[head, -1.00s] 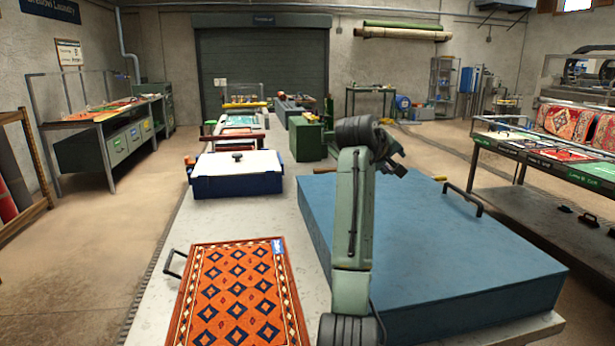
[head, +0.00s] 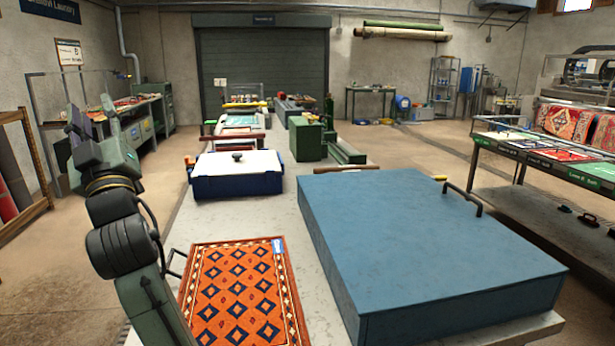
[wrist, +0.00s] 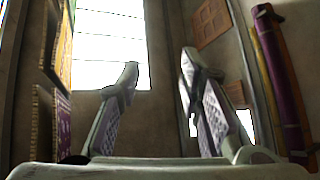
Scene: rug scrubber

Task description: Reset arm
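My gripper (head: 90,118) is raised at the left of the head view, above the floor beside the left edge of the work table (head: 285,225). Its fingers point up. In the wrist view my gripper (wrist: 157,80) shows two fingers spread well apart with nothing between them. My arm rises from the bottom left of the head view and stands clear of the things on the table.
An orange patterned rug (head: 238,295) lies on the table near my arm. A large blue box with a handle (head: 430,245) fills the table's right side. A blue tray with a white top (head: 237,185) stands farther back. Floor at left is open.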

